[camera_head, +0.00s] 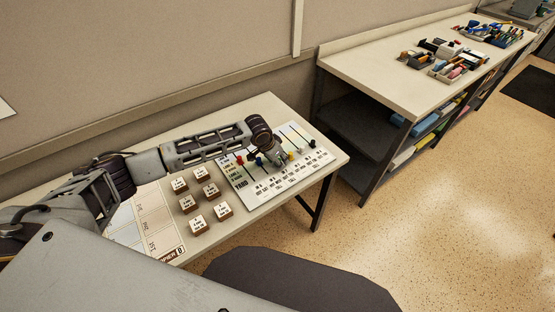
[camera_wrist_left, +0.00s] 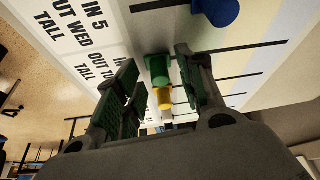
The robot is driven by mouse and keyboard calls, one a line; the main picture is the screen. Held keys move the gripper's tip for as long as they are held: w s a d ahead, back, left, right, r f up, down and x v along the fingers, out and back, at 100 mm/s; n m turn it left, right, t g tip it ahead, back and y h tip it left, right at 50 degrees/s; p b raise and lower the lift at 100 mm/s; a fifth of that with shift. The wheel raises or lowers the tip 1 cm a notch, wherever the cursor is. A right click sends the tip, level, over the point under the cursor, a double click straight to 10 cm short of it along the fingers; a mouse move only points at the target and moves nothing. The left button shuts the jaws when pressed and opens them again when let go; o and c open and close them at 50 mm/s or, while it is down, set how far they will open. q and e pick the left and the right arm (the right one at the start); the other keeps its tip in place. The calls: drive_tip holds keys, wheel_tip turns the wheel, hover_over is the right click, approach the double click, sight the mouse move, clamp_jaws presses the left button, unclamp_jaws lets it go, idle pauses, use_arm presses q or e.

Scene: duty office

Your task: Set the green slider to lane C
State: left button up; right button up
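The slider board (camera_head: 262,192) lies on the near table, with several coloured knobs on parallel slots. My left gripper (camera_head: 278,158) is over the middle of the board, pointing down. In the left wrist view, the green slider (camera_wrist_left: 158,70) shows between the fingertips of my left gripper (camera_wrist_left: 158,85), which is open with gaps at both sides of the knob. The yellow knob (camera_wrist_left: 165,99) is just beyond it, and the blue knob (camera_wrist_left: 215,10) is at the top. In the head view the gripper hides the green slider. I cannot read the lane letters. My right gripper is not in view.
Red (camera_head: 240,160) and black (camera_head: 312,144) knobs stand on the board near my gripper. Several labelled blocks (camera_head: 198,224) stand left of the board on the table. A second table (camera_head: 390,82) with small parts trays is at the back right. Open floor (camera_head: 450,210) lies right.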

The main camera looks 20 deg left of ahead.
use_arm(q)
clamp_jaws()
drive_tip(key=shift+a, duration=0.1)
drive_tip(key=w+a, duration=0.4)
drive_tip(key=a, duration=0.1)
drive_tip(key=w+a, duration=0.2)
drive_tip(key=shift+w+a, duration=0.15)
drive_tip(key=shift+a, duration=0.2)
idle(0.4)
unclamp_jaws()
drive_tip(key=v, duration=1.2)
idle(0.4)
